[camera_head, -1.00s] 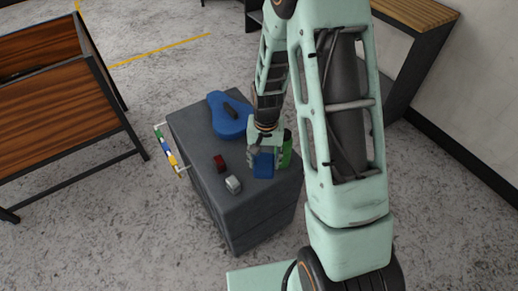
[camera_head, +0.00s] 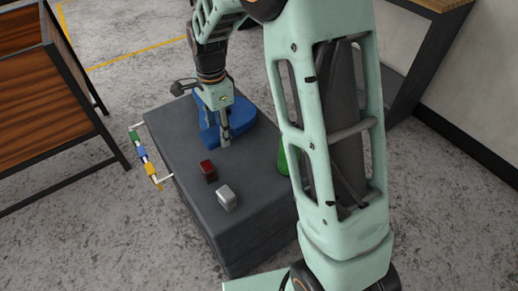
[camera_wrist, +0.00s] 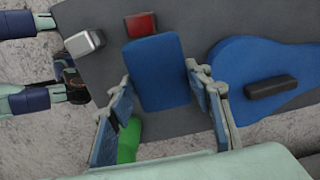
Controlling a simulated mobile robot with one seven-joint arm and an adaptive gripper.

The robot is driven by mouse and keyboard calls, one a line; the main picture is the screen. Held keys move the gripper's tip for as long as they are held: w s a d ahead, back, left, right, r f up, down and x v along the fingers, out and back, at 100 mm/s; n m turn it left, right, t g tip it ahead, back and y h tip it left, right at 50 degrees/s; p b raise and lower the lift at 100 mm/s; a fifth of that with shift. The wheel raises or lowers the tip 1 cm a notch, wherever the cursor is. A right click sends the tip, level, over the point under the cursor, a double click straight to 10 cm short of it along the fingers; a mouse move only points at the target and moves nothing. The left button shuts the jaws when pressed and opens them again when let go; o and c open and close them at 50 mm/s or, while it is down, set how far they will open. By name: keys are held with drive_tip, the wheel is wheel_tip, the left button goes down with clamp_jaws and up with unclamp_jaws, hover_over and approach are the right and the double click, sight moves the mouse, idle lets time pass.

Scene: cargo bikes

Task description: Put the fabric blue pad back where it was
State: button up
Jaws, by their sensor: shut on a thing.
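The blue pad (camera_wrist: 160,72) is a rounded blue rectangle in the wrist view. It sits between the two fingers of my gripper (camera_wrist: 162,84), which is shut on it. In the head view my gripper (camera_head: 225,132) is over the dark grey cabinet top (camera_head: 262,180), in front of the larger blue case-like object (camera_head: 208,138). I cannot clearly make out the held pad there. The case has a black handle (camera_wrist: 271,87) and lies to the right of the pad in the wrist view.
A red block (camera_head: 208,171) and a silver-grey block (camera_head: 227,197) stand on the cabinet's near part. A green object (camera_head: 283,158) is partly hidden behind my arm. A bar with coloured pieces (camera_head: 146,160) sticks out at the cabinet's left side. The cabinet top's front right is bare.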

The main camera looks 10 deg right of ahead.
drive_tip(key=w+d+f+b, duration=0.15)
drive_tip(key=d+f, duration=0.25)
drive_tip(key=d, duration=0.4)
drive_tip(key=b, duration=0.1)
hover_over(261, 149)
drive_tip(key=f, duration=0.4)
drive_tip(key=shift+s+a+f, duration=0.15)
drive_tip(key=shift+a+f, duration=0.15)
drive_tip(key=shift+f, duration=0.1)
drive_tip(key=shift+d+f, duration=0.15)
drive_tip(key=f, duration=0.2)
drive_tip(key=f+b, duration=0.1)
drive_tip(key=shift+d+f, duration=0.25)
drive_tip(key=shift+f, duration=0.15)
drive_tip(key=shift+r, duration=0.1)
drive_tip(key=o, duration=1.1)
